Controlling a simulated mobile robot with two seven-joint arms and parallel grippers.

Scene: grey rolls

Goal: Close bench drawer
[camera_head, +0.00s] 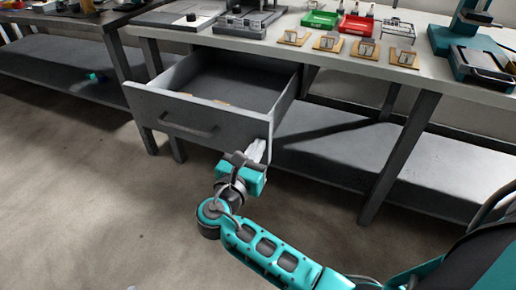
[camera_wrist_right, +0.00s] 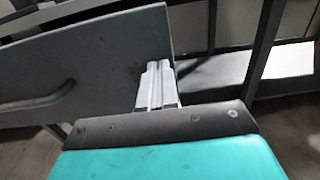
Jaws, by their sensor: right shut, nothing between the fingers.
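The grey bench drawer (camera_head: 200,118) stands pulled out under the bench in the head view, with a dark bar handle (camera_head: 188,127) on its front. A few small tan pieces lie inside it. My right gripper (camera_head: 256,150) is shut and empty at the right end of the drawer front. In the right wrist view its pale fingers (camera_wrist_right: 158,84) lie together beside the edge of the drawer front (camera_wrist_right: 90,60). I cannot tell whether they touch it. The handle (camera_wrist_right: 38,103) shows at the left there. My left gripper is not in view.
The bench top (camera_head: 330,62) carries red and green trays, several small wooden-based pieces and a teal machine (camera_head: 470,55). A bench leg (camera_head: 398,155) and a lower shelf (camera_head: 340,150) stand to the right of the drawer. The floor in front (camera_head: 80,210) is clear.

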